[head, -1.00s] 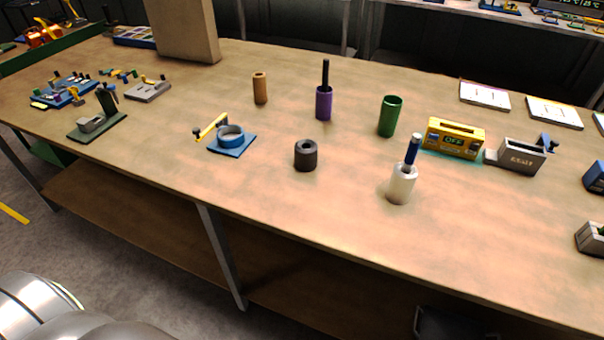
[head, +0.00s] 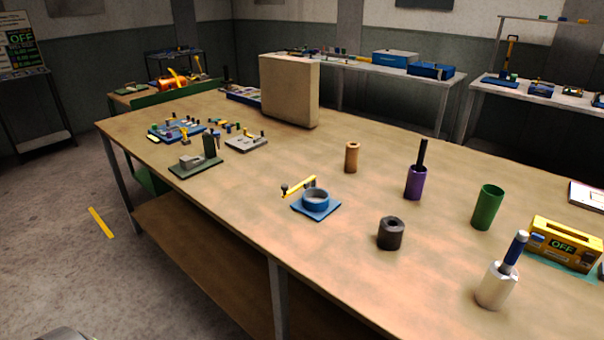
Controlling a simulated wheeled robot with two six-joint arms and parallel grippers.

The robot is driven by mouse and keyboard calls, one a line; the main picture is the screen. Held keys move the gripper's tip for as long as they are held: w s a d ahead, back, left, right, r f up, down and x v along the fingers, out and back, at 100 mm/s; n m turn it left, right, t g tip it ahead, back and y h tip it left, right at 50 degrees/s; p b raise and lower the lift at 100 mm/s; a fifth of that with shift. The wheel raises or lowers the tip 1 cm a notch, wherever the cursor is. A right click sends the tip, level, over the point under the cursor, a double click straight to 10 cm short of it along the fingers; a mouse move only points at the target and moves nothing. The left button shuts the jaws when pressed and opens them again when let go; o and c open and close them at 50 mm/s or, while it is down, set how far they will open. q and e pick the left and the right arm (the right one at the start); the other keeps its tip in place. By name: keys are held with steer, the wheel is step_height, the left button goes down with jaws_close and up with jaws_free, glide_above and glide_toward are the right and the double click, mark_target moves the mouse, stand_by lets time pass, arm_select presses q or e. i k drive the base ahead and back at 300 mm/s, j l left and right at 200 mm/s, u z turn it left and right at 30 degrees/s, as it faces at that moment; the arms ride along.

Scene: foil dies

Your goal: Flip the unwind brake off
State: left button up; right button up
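No label that I can read names the unwind brake, so I cannot tell which thing it is. A blue ring on a blue base (head: 316,204) stands mid-table in the head view, with a yellow lever (head: 300,186) reaching up and left from it. A yellow box (head: 563,244) at the right edge carries a sign reading OFF. A grey block with an upright dark green part on a green base (head: 196,162) stands near the table's left front edge. Neither gripper shows in the head view.
On the wooden table stand a tan cylinder (head: 351,157), a purple holder (head: 415,183), a green cup (head: 487,207), a dark cylinder (head: 390,233) and a white holder (head: 496,285). A large beige block (head: 289,91) stands behind. Floor at the left is open.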

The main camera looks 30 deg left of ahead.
mark_target(284, 187)
steer(key=u, duration=1.05)
steer(key=i, duration=0.15)
